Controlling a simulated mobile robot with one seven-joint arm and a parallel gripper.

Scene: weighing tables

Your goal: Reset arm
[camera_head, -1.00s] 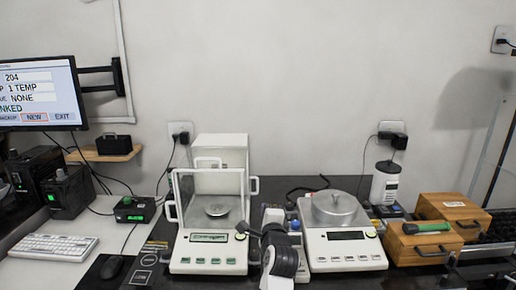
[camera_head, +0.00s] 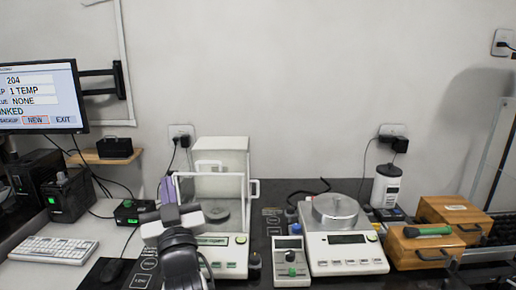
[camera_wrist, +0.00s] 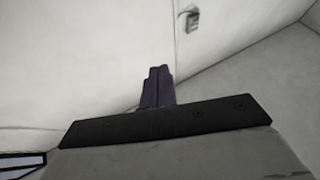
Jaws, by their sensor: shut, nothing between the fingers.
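My gripper (camera_head: 166,188) shows in the head view as purple fingers pointing up, at the left side of the glass-walled balance (camera_head: 208,265). My dark and white wrist is in front of that balance and hides its left front part. In the wrist view, my gripper (camera_wrist: 157,87) has its purple fingers together, with nothing between them. Pale wall surfaces fill the background there.
A second balance (camera_head: 346,255) with a round metal pan stands to the right, a small grey device (camera_head: 291,270) between them. Wooden boxes (camera_head: 425,247) are at the right. A monitor (camera_head: 40,97), keyboard (camera_head: 52,248) and mouse (camera_head: 112,270) are at the left.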

